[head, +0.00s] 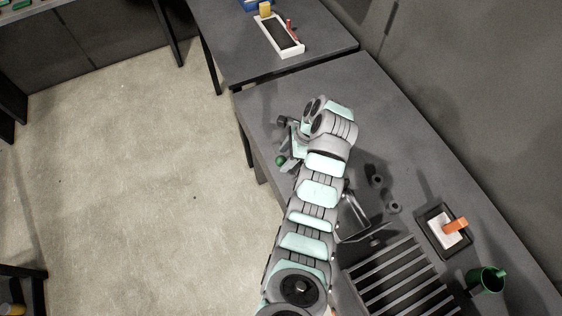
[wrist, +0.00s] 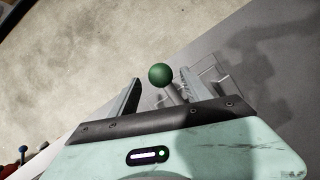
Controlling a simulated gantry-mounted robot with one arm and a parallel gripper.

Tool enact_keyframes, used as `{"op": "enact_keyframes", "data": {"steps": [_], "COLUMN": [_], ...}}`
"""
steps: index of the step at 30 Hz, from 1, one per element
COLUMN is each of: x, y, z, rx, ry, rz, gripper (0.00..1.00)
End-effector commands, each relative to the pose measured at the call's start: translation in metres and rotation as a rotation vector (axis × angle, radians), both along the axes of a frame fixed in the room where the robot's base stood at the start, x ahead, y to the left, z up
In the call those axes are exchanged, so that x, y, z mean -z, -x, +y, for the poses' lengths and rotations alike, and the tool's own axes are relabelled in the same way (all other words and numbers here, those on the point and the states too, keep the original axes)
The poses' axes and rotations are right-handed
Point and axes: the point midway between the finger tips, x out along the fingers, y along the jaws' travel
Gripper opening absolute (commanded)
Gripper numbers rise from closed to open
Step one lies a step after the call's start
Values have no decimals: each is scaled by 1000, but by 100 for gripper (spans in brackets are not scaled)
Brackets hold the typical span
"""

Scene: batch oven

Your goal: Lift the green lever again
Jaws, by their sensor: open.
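The green lever ends in a round green knob (wrist: 161,75) on a grey rod, seen in the wrist view. The rod slants down behind the gripper's dark edge, so its base is hidden. The knob also shows in the head view (head: 281,160) at the table's left edge, beside my gripper. My gripper (wrist: 160,82) is open, with one finger to the left of the knob and one to the right. A gap shows on both sides of the knob, and nothing is held. In the head view my arm hides most of the lever's surroundings.
A slatted rack (head: 400,282), a tray with an orange-handled thing (head: 456,225) and a green mug (head: 487,280) are at the right. A white-framed tray (head: 265,38) is on the far table. Blue (wrist: 23,149) and red knobs show at the wrist view's lower left.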

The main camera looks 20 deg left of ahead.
Motion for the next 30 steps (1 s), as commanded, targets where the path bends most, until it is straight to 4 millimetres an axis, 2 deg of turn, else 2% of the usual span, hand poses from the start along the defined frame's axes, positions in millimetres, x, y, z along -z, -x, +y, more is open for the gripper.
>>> {"op": "enact_keyframes", "data": {"steps": [3, 9, 20, 30], "x": [15, 31, 35, 35], "y": [4, 7, 6, 6], "z": [7, 13, 14, 14], "rx": [-2, -1, -1, -1], "ry": [0, 0, -1, 0], "rz": [3, 0, -4, -3], "gripper": [56, 56, 56, 28]}}
